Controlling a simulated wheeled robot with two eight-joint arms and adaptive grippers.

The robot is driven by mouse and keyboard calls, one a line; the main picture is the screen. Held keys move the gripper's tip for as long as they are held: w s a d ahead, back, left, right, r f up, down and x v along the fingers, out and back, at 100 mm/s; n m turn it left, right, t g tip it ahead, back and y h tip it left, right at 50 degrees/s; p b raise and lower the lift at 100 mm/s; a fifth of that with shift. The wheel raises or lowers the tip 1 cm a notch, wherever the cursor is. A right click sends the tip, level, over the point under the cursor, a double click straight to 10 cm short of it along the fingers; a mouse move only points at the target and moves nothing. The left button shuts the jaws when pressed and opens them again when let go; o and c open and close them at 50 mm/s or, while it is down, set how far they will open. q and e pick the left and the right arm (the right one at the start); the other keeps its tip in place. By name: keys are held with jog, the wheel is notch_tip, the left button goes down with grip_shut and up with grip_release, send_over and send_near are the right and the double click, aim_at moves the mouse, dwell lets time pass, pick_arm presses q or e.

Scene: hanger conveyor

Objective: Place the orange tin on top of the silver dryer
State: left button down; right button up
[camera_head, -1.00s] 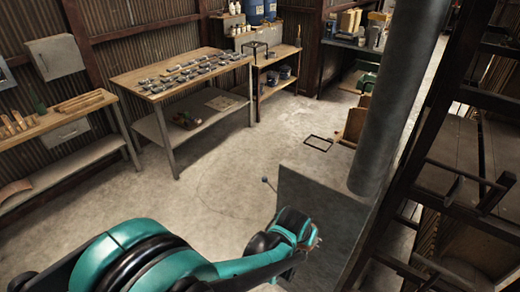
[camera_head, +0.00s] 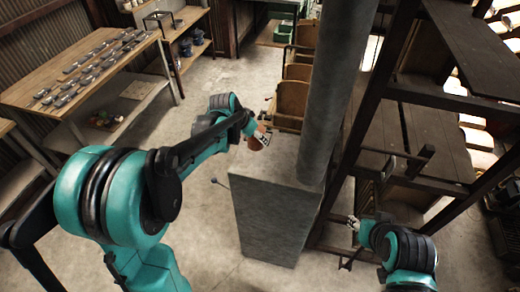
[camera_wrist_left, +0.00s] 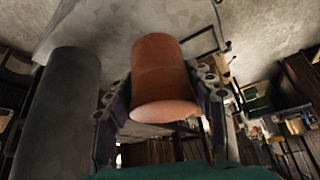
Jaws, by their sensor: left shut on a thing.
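The orange tin (camera_wrist_left: 165,75) is between the fingers of my left gripper (camera_wrist_left: 165,105) in the left wrist view, one finger on each side. In the head view my left gripper (camera_head: 260,138) is near the far left edge of the grey metal cabinet, which I take as the silver dryer (camera_head: 268,215). The tin is small and partly hidden there; I cannot tell whether it touches the top. The dryer's pale top also shows in the left wrist view (camera_wrist_left: 120,25). My right gripper (camera_head: 352,224) is right of the dryer, by the dark frame; its jaw opening is unclear.
A thick grey pipe (camera_head: 339,80) rises at the dryer's right side and also shows in the left wrist view (camera_wrist_left: 58,105). A dark rack (camera_head: 405,95) stands at the right. Brown boxes (camera_head: 290,98) are behind. A wooden table (camera_head: 85,75) with small parts is at the left.

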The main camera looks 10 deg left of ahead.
aim_at(254, 146)
pick_arm(q)
notch_tip(254, 146, down, 5)
jog(key=shift+s+a+r+b, duration=0.1)
jog(key=shift+s+a+b, duration=0.05)
jog(key=shift+b, duration=0.25)
jog(key=shift+f, duration=2.15)
jog(key=shift+b, duration=0.35)
jog(key=shift+f, duration=0.15)
jog(key=c, duration=0.6)
grip_release()
